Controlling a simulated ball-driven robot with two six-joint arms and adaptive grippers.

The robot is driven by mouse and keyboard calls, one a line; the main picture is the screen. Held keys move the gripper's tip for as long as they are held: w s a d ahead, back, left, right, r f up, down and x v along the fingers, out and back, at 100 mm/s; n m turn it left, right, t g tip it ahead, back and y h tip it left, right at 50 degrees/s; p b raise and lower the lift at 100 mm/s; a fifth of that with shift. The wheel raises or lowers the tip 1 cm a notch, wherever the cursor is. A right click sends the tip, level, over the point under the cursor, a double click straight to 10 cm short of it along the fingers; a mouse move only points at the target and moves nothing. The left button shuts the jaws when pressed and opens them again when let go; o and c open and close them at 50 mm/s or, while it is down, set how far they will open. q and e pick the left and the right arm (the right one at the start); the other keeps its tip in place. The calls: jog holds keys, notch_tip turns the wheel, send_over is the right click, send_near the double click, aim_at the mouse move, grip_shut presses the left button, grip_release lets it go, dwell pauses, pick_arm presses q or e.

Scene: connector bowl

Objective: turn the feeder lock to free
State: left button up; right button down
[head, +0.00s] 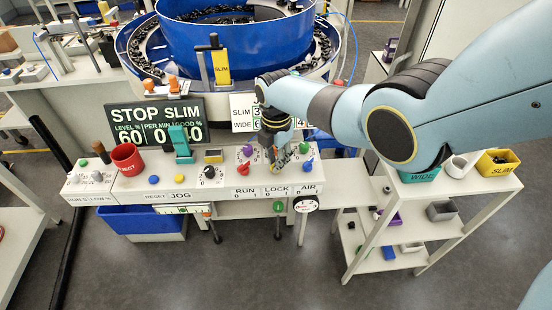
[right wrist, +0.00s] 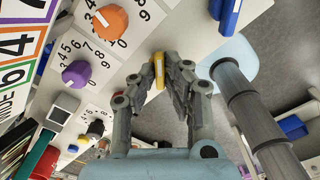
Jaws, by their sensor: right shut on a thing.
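The feeder's control panel (head: 150,186) runs across the middle of the head view, with a LOCK label (head: 276,190) between RUN and AIR. My right gripper (head: 279,164) reaches down to the panel just above that label, and its arm hides part of the area. In the right wrist view, my right gripper (right wrist: 160,72) is shut on a small yellow handle (right wrist: 159,78) that stands on the white panel; it appears to be the lock handle. The fingers hide most of it, and I cannot read which mark it points to. My left gripper is not in view.
A purple knob (right wrist: 76,74), an orange knob (right wrist: 110,22) and a blue handle (right wrist: 230,15) stand near the right gripper. The blue bowl feeder (head: 235,40) is behind the panel. A shelf with bins (head: 498,161) is at right.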

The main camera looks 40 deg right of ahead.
jog(key=c, duration=1.4)
grip_release()
jog(key=shift+r, duration=0.1)
notch_tip(320, 180, up, 12)
